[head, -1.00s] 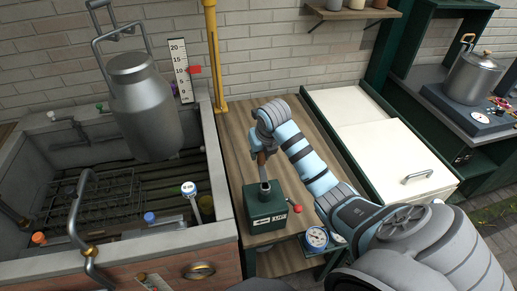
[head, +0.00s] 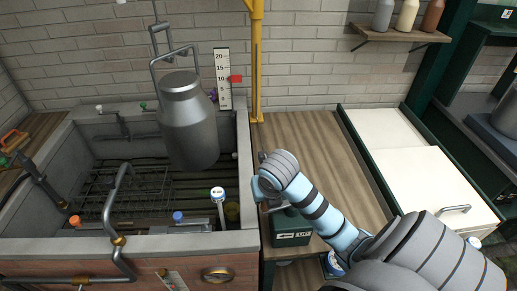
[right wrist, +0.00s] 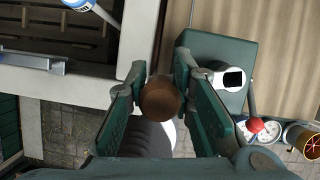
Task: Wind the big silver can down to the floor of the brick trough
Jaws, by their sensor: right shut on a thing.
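The big silver can (head: 188,125) hangs upright by its bail from a hook over the brick trough (head: 190,244). Its base is above the slatted floor. The red marker (head: 236,79) is near 10 on the upright scale (head: 223,85). The green winch box (head: 292,231) stands on the wooden bench right of the trough, partly behind my right arm. My right gripper (head: 262,190) is over its left side, fingers mostly hidden there. In the right wrist view, my gripper (right wrist: 160,98) is shut on a round brown crank handle (right wrist: 160,101). My left gripper is not in view.
A blue-topped white post (head: 218,196) and bent grey pipe (head: 112,205) stand at the trough's front. A wire rack (head: 110,190) lies inside. A yellow post (head: 256,60) rises behind the bench. A red-knobbed lever (right wrist: 255,125) sticks out by the winch.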

